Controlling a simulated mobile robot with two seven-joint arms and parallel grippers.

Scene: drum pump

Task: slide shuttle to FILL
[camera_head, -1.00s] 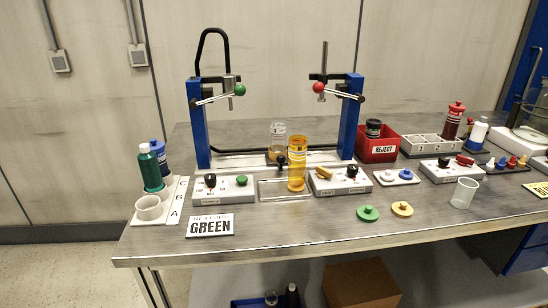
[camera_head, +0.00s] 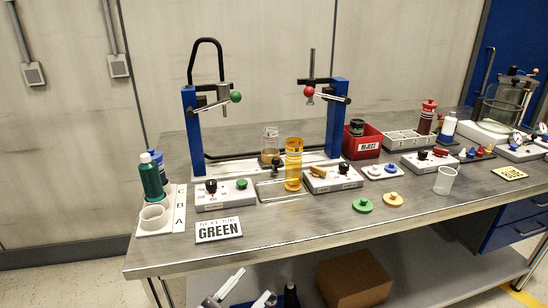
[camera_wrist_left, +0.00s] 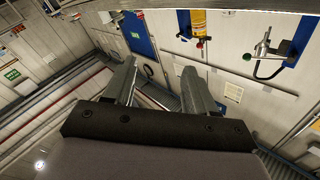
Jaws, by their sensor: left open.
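The shuttle seems to be the small carriage with a black knob (camera_head: 277,168) on the rail between the two blue posts. A clear cylinder (camera_head: 270,142) with amber content stands just behind the knob, and an amber cylinder (camera_head: 293,164) stands in front to its right. I cannot read a FILL mark. My left gripper (camera_head: 252,284) is at the bottom of the head view, below the table's front edge and well away from the shuttle. Its two fingers are apart and empty in the left wrist view (camera_wrist_left: 157,66). My right gripper does not show.
The left blue post (camera_head: 197,140) has a green-knobbed lever and the right post (camera_head: 335,120) a red-knobbed one. Control boxes (camera_head: 225,197) and a GREEN sign (camera_head: 219,229) stand in front. A red REJECT bin (camera_head: 362,143) is to the right. A brown box (camera_head: 353,279) sits below.

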